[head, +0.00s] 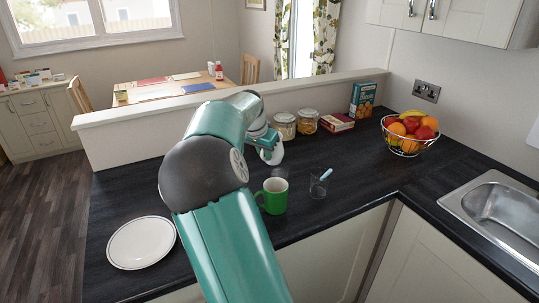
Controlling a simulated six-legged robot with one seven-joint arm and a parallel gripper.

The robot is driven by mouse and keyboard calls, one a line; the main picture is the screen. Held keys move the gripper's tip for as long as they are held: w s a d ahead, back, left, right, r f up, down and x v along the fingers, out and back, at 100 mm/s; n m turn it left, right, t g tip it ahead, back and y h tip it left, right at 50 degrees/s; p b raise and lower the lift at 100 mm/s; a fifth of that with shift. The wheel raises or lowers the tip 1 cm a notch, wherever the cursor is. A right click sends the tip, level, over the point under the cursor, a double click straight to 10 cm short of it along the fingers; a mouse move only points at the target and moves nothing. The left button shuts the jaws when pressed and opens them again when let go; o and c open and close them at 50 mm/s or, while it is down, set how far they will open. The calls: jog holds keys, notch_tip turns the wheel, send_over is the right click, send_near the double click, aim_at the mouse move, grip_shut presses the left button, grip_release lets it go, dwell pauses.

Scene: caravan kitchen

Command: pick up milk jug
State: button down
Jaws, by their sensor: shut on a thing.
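My arm reaches from the bottom of the head view over the dark worktop (340,232). My gripper (268,141) is at the far side of the worktop, small and partly hidden by my own arm. It is shut on a small white thing, which I take to be the milk jug (273,156). Only part of the jug shows, just below the gripper. I cannot tell whether its base touches the worktop.
Two jars (285,126), a box (362,99) and a fruit bowl (408,143) stand behind and right. A white plate (141,243) lies at left. A low ledge (117,115) bounds the back.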

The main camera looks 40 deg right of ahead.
jog(key=s+a+r, duration=0.1)
jog(key=a+r, duration=0.2)
jog(key=a, duration=0.3)
jog(key=shift+s+a, duration=0.3)
jog(key=shift+a, duration=0.05)
jog(key=shift+r, duration=0.1)
dwell(2.8)
